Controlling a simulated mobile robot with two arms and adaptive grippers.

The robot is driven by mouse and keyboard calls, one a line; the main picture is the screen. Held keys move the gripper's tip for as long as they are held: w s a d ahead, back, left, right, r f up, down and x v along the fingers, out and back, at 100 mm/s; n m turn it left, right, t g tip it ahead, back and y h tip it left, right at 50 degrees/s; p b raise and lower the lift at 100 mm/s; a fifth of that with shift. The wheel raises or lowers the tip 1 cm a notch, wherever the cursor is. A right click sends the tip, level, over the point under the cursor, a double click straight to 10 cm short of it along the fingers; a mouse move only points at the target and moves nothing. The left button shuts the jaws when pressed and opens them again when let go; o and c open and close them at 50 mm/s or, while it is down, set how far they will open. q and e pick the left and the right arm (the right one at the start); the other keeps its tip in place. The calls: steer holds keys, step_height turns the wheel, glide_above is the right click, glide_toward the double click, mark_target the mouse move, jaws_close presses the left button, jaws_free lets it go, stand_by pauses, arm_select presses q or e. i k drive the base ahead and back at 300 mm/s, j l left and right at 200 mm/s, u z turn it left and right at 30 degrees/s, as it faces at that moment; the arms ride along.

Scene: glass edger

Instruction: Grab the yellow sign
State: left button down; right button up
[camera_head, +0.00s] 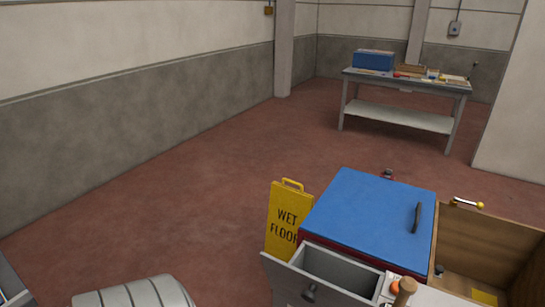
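The yellow sign (283,222) stands upright on the red floor in the lower middle of the head view. It has black "WET FLOOR" lettering and a handle loop at its top. Its right edge and lower part are partly hidden by the blue-topped cabinet and the grey drawer in front. Neither of my grippers shows in this view.
A blue-topped cabinet (370,215) stands just right of the sign, with a grey open drawer (335,270) in front. A wooden box (487,245) is at right. A workbench (400,119) stands at the back. Floor left of the sign (170,210) is clear.

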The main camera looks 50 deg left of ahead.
mark_target(288, 207)
steer(key=k+j+u, duration=0.15)
steer(key=j+u, duration=0.2)
steer(key=k+j+u, duration=0.1)
steer(key=j+u, duration=0.55)
steer(key=u, duration=0.25)
steer(key=i+j+z, duration=0.1)
steer(key=i+j, duration=0.2)
steer(key=i, duration=0.15)
steer(key=i+j+z, duration=0.1)
steer(key=i+j, duration=0.3)
steer(key=i+j+z, duration=0.25)
steer(key=i+j, duration=0.15)
steer(key=j, duration=0.25)
steer(key=i+j+z, duration=0.25)
steer(key=j, duration=0.4)
steer(key=i+j+z, duration=0.15)
steer(key=j, duration=0.25)
steer(key=i+j+z, duration=0.15)
steer(key=j, duration=0.25)
steer(key=i+j+z, duration=0.1)
steer(key=j, duration=0.3)
steer(key=i+j+z, duration=0.15)
steer(key=j, duration=0.3)
steer(key=i, duration=0.05)
